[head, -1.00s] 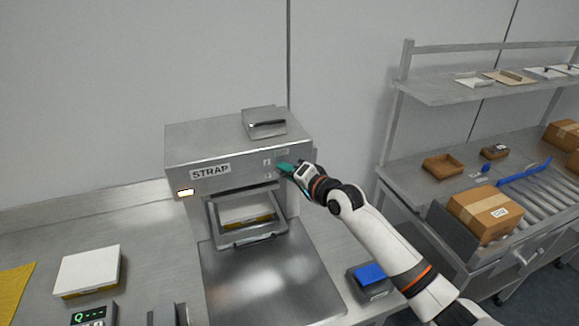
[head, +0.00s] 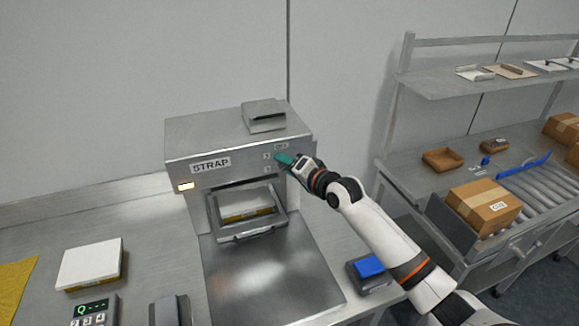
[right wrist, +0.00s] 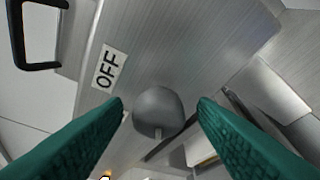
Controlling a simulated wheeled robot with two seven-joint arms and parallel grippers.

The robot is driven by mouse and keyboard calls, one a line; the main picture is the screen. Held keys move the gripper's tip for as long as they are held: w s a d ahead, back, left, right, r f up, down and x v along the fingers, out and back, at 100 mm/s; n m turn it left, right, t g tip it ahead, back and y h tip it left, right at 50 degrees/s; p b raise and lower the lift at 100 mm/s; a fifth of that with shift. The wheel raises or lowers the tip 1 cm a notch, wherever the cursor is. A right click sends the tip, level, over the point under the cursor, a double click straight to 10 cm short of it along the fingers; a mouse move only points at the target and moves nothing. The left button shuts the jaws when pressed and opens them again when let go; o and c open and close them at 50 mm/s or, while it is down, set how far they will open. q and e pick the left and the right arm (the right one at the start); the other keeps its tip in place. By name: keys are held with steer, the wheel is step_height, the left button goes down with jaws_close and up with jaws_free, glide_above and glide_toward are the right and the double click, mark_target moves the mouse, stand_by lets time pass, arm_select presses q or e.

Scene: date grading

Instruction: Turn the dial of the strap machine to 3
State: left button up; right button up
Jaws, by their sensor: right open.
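The strap machine (head: 230,135) is a grey metal box with a STRAP label (head: 211,165) on its front. Its dial (right wrist: 158,110), a round grey knob, shows in the right wrist view between the two green fingers; in the head view my gripper hides it. The OFF label (right wrist: 109,69) sits above and left of the dial. Small labels (head: 267,156) show left of the fingers, too small to read. My right gripper (head: 283,161) is open at the upper right of the machine's front, with fingers either side of the dial and visible gaps. My left gripper is not in view.
Below the machine's opening is a bare metal plate (head: 265,280). A blue-topped block (head: 369,267) stands right of it, under my right arm. A white-topped box (head: 90,262) and a keypad device (head: 94,311) are at left. A roller conveyor with a carton (head: 483,207) stands at right.

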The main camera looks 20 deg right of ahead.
steer(key=shift+s, duration=0.1)
steer(key=b+v, duration=0.2)
steer(key=v, duration=0.9)
steer(key=shift+s+b, duration=0.4)
steer(key=shift+d+r, duration=0.1)
